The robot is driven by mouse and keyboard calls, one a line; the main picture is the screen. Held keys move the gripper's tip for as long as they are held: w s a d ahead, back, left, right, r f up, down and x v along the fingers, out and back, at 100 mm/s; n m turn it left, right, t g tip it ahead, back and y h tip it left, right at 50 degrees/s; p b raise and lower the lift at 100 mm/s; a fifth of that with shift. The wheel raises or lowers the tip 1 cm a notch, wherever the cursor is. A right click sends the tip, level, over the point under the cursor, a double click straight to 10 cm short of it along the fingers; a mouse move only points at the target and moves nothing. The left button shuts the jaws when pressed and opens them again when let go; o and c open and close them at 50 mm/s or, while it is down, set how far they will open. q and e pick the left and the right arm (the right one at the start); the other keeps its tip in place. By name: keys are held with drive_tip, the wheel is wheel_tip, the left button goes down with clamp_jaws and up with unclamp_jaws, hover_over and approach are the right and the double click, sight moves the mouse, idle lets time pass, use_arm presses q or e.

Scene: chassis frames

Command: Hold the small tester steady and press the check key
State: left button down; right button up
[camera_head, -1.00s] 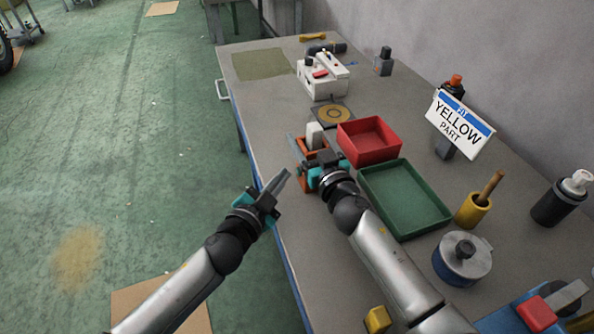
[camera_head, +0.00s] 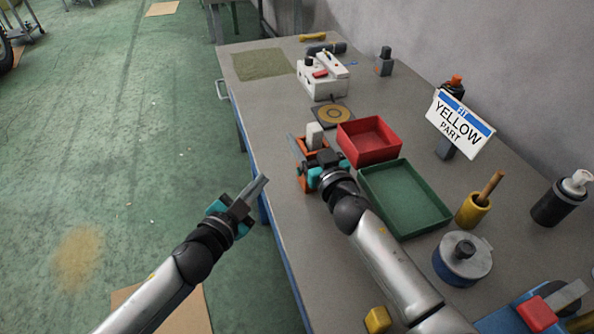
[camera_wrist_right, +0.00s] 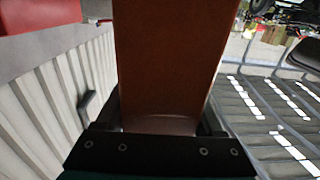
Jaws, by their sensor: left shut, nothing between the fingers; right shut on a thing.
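My right gripper (camera_head: 313,164) is shut on an orange body (camera_head: 303,182) near the table's left edge. This looks like the small tester, but I cannot be sure. In the right wrist view the orange body (camera_wrist_right: 178,60) runs up between the fingers and fills the middle. A pale block (camera_head: 314,135) stands just beyond the gripper; I cannot tell if it belongs to the orange body. The check key cannot be made out. My left gripper (camera_head: 261,184) is shut and empty, to the left of the table edge and apart from the orange body.
A red tray (camera_head: 371,157) and a green tray (camera_head: 404,232) lie right of my right gripper. A white device (camera_head: 321,83) with a red part stands farther back, beyond a dark plate with a yellow ring (camera_head: 333,115). A "FIT YELLOW PART" sign (camera_head: 461,125) stands at right.

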idle(0.3)
drive_tip(key=o, duration=1.6)
